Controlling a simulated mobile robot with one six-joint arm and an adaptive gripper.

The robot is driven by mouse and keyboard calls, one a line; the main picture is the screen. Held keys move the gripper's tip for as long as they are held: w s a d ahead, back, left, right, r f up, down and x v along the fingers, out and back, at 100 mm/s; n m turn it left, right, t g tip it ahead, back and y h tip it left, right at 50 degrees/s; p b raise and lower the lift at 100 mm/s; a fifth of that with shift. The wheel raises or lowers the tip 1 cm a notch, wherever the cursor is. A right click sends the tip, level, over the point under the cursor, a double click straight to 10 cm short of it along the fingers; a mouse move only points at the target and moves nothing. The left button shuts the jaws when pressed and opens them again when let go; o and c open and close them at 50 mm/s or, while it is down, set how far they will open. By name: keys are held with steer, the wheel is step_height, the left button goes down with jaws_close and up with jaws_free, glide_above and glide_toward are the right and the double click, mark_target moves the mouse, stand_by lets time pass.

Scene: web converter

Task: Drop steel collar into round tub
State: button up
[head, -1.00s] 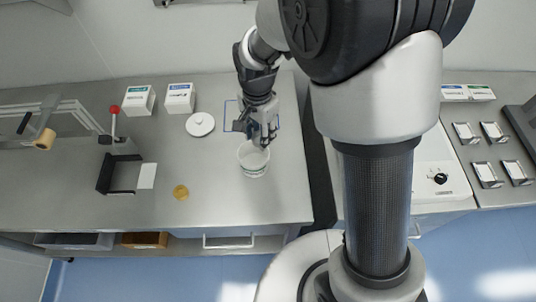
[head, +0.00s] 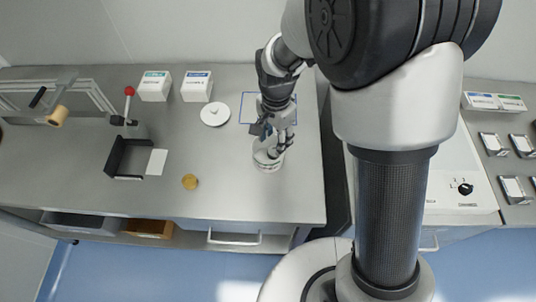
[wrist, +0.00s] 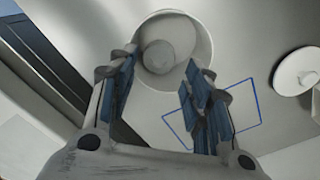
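The white round tub (head: 268,166) stands near the right end of the steel bench. My gripper (head: 271,140) is right over it, fingers pointing down at its mouth. In the wrist view the tub's pale rim (wrist: 206,38) shows beyond my fingertips. My gripper's two blue-padded fingers (wrist: 162,62) stand apart there. A grey round shape with a paler disc (wrist: 158,57) shows between the fingertips, within the tub's outline. It may be the steel collar. I cannot tell whether the fingers touch it or it lies in the tub.
Two labelled boxes (head: 196,87) stand at the back. The bench front there is free.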

steer(key=shift+o, duration=1)
step_height(320, 180, up, 12)
steer(key=s+d+r+n+t, duration=0.1)
steer(key=s+d+r+n, duration=0.2)
steer(key=s, duration=0.3)
steer(key=s+d+r+n+t, duration=0.2)
steer(key=s+d+n, duration=0.1)
steer(key=s+d, duration=0.2)
steer(key=s+d+r+n+t, duration=0.1)
steer(key=s+d+r+n, duration=0.2)
steer(key=s, duration=0.5)
steer(key=shift+s+d+r+t, duration=0.3)
steer(key=shift+s+d, duration=0.05)
steer(key=shift+d, duration=0.45)
